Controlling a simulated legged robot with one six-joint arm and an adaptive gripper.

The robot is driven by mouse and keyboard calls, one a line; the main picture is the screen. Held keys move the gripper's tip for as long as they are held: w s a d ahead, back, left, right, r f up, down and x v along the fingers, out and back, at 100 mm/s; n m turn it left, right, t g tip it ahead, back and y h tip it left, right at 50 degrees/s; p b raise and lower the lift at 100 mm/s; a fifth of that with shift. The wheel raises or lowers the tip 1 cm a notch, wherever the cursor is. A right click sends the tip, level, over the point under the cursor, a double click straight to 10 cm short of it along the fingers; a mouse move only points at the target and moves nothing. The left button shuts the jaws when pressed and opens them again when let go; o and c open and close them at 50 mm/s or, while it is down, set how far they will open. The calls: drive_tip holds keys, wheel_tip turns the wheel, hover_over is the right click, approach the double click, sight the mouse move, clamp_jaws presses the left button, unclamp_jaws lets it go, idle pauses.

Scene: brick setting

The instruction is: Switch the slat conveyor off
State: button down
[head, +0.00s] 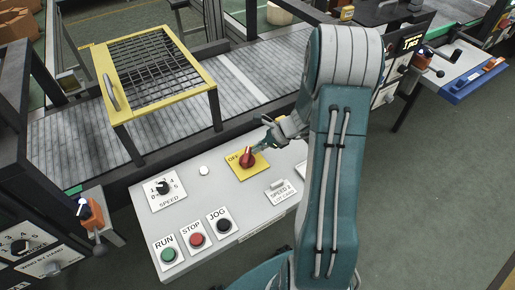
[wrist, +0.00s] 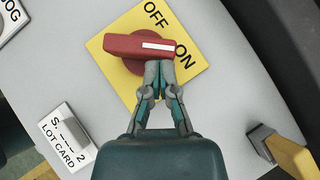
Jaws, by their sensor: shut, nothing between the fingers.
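The slat conveyor (head: 259,77) runs behind a pale control panel (head: 220,182). A red rotary switch (head: 246,161) sits on a yellow plate (head: 262,169) marked OFF and ON; both also show in the wrist view, the switch (wrist: 128,46) and the plate (wrist: 199,67). The white stripe on the switch handle points right in the wrist view, closer to ON than to OFF. My gripper (wrist: 158,66) is shut and empty, its fingertips at the handle's lower side near the striped half. Whether they touch it I cannot tell. In the head view my gripper (head: 258,151) is at the switch's right.
The panel also holds a speed dial (head: 163,188), a green RUN button (head: 168,255), a red STOP button (head: 197,240), a black JOG button (head: 224,226) and a lot card (head: 281,192). A yellow-framed mesh guard (head: 155,70) stands over the conveyor.

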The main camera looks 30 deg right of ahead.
sight(240, 159)
drive_tip(key=shift+w+a+n+g+y, duration=0.1)
drive_tip(key=shift+w+n+g+y, duration=0.2)
drive_tip(key=shift+n+g, duration=0.65)
drive_tip(key=shift+w+n+g+y, duration=0.2)
drive_tip(key=shift+w+n+g, duration=0.35)
drive_tip(key=shift+n, duration=0.6)
drive_tip(key=shift+w+a+n+g, duration=0.15)
drive_tip(key=shift+w+n+g, duration=0.05)
drive_tip(key=shift+n+g, duration=0.55)
drive_tip(key=shift+w+a+n+g, duration=0.15)
drive_tip(key=shift+n+g, duration=0.4)
drive_tip(key=shift+n, duration=0.3)
drive_tip(key=shift+w+a+n+g+h, duration=0.2)
drive_tip(key=shift+n+g, duration=0.55)
drive_tip(key=shift+n, duration=0.2)
drive_tip(key=shift+w+a+n+g+h, duration=0.2)
drive_tip(key=shift+n+g, duration=0.55)
drive_tip(key=shift+n, duration=0.2)
drive_tip(key=n, duration=0.1)
drive_tip(key=n+g, duration=0.1)
drive_tip(key=a+n+g+h, duration=0.1)
drive_tip(key=shift+w, duration=0.25)
drive_tip(key=shift+a, duration=0.1)
drive_tip(key=shift+a, duration=0.1)
drive_tip(key=shift+w, duration=0.15)
